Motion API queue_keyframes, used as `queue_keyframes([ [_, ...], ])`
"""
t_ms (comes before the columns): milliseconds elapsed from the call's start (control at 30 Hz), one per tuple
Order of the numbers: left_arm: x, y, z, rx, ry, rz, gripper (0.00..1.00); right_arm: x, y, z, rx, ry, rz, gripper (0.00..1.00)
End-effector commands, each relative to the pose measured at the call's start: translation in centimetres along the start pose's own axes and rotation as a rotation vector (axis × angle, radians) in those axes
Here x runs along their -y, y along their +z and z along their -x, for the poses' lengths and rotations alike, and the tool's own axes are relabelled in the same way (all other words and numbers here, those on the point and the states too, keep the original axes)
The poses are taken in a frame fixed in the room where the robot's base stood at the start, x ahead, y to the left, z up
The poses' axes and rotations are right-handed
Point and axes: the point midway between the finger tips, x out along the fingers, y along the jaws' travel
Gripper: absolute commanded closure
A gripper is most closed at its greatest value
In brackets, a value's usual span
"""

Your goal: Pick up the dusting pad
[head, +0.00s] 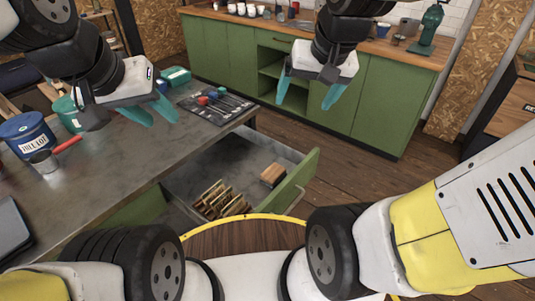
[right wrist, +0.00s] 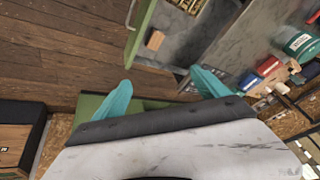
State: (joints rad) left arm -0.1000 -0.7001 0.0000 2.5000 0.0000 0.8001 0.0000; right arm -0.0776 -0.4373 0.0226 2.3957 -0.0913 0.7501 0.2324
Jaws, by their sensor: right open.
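A small brown block (head: 272,175), which looks like the dusting pad, lies in the open drawer (head: 240,160) near its front right side. The same brown block shows near the top of the right wrist view (right wrist: 155,40). My right gripper (head: 303,106) is open and empty, up in front of the green cabinets and well away from the block. Its two teal fingers (right wrist: 160,88) are spread wide in the right wrist view. My left gripper (head: 163,122) is above the grey worktop, its teal fingers apart with nothing visible between them.
Several upright packets (head: 221,199) stand in the drawer left of the block. The worktop (head: 120,160) holds a blue tin (head: 27,135), a red-handled scoop (head: 55,155) and a dark mat with tools (head: 216,104). Green cabinets (head: 371,102) stand behind. Wooden floor lies clear between.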

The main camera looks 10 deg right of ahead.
Motion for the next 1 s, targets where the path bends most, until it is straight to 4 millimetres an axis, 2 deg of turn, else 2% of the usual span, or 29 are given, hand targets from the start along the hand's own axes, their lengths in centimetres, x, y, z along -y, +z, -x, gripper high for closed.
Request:
queue_keyframes([
  [33,0.0,0.0,0.0,0.0,0.0,0.0,0.64,-0.1,-1.1,-1.8,0.036,0.023,-0.037,0.15],
  [233,0.0,0.0,0.0,0.0,0.0,0.0,0.64,-0.4,-4.7,-8.9,0.123,0.104,-0.195,0.15],
  [467,0.0,0.0,0.0,0.0,0.0,0.0,0.64,-0.6,-6.4,-19.2,0.214,0.187,-0.367,0.15],
  [567,0.0,0.0,0.0,0.0,0.0,0.0,0.64,-0.7,-6.1,-24.1,0.253,0.22,-0.441,0.15],
  [700,0.0,0.0,0.0,0.0,0.0,0.0,0.64,-0.8,-4.8,-30.7,0.3,0.261,-0.541,0.15],
  [800,0.0,0.0,0.0,0.0,0.0,0.0,0.64,-0.7,-3.6,-34.4,0.326,0.282,-0.596,0.15],
  [900,0.0,0.0,0.0,0.0,0.0,0.0,0.64,-0.7,-2.6,-36.9,0.342,0.296,-0.635,0.15],
  [1000,0.0,0.0,0.0,0.0,0.0,0.0,0.64,-0.7,-2.0,-38.1,0.349,0.303,-0.657,0.15],
])
